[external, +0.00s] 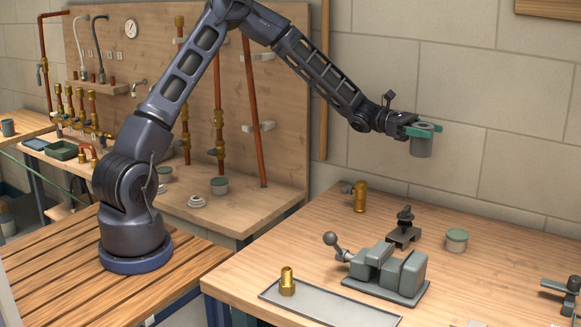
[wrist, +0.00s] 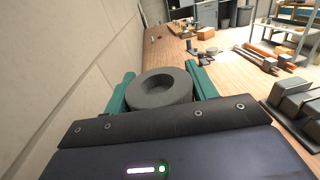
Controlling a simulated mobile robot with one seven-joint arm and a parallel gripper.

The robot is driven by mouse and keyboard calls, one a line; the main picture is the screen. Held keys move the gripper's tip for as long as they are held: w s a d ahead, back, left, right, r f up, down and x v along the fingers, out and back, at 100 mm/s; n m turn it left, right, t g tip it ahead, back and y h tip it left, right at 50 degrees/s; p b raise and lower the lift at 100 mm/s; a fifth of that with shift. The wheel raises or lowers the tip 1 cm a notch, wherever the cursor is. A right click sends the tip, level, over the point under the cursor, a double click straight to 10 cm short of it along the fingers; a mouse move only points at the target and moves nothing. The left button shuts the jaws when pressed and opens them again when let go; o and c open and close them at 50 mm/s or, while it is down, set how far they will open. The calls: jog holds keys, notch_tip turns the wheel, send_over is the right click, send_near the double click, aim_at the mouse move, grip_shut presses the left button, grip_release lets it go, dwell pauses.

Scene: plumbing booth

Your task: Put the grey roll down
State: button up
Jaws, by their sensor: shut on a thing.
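The grey roll (external: 421,147) is a short cylinder with a hollow in its top. My gripper (external: 424,130) is shut on it, with a green finger on each side. It is held upright in the air above the back part of the wooden workbench (external: 480,280), clear of the surface. In the wrist view the roll (wrist: 161,90) sits between the two green fingers of my gripper (wrist: 160,88), its round recess facing the camera.
Below stand a grey vise (external: 388,272), a small dark clamp (external: 404,230), a green-lidded tin (external: 457,240) and a brass valve (external: 360,197). A metal tray (external: 330,307) with a brass fitting (external: 287,281) lies in front. Bare bench lies around the tin. A block wall is behind.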

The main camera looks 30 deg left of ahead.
jog(key=shift+w+d, duration=0.1)
jog(key=shift+w, duration=0.5)
jog(key=shift+w+f+t, duration=0.15)
jog(key=shift+w+t, duration=0.05)
jog(key=shift+t, duration=0.1)
notch_tip(320, 180, down, 20)
jog(key=shift+r, duration=0.25)
jog(key=shift+f, duration=0.1)
jog(key=o, duration=1)
